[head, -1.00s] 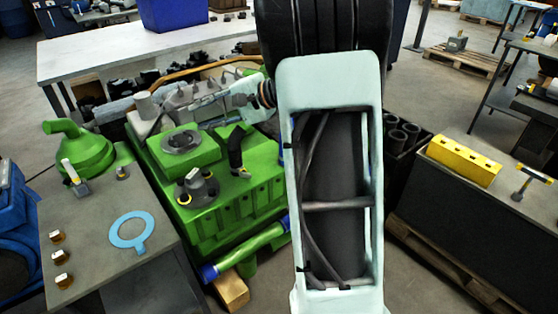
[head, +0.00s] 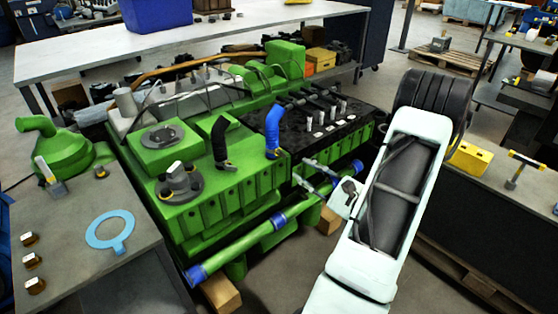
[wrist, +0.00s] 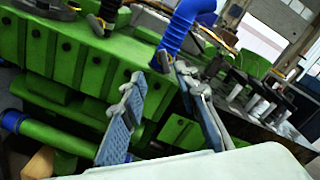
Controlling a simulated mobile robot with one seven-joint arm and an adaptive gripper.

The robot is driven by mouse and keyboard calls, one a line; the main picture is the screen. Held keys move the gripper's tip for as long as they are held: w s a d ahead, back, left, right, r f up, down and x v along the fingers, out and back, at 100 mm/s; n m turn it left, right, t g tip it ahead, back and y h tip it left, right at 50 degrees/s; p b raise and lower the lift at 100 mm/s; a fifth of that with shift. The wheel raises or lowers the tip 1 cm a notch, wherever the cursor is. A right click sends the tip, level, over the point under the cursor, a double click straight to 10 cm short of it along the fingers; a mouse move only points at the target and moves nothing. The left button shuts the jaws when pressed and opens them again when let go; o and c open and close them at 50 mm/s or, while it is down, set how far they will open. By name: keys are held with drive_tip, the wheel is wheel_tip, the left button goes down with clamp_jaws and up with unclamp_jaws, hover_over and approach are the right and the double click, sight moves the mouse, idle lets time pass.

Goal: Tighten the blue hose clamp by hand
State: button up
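A blue hose (head: 272,128) stands upright on the green engine, right of a black hose (head: 220,138). The dark blue hose clamp (head: 272,153) sits around its lower end. In the wrist view the blue hose (wrist: 184,25) is at the top, and its clamp with a small tab (wrist: 163,60) lies just above and beyond the fingertips. My gripper (head: 302,171) is in front of the engine's side, below and right of the clamp, apart from it. In the wrist view my gripper (wrist: 157,78) has its two fingers spread, with nothing between them.
A green pipe with blue ends (head: 240,250) runs along the engine's front below my gripper. The black cylinder head area (head: 318,125) with metal parts lies right of the blue hose. A grey bench with a blue ring gasket (head: 95,235) stands left, a yellow block (head: 468,158) right.

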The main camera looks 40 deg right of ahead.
sight(282, 155)
drive_tip(key=shift+m, duration=0.3)
drive_tip(key=w, duration=1)
drive_tip(key=shift+a+f, duration=0.15)
drive_tip(key=shift+f, duration=0.05)
clamp_jaws()
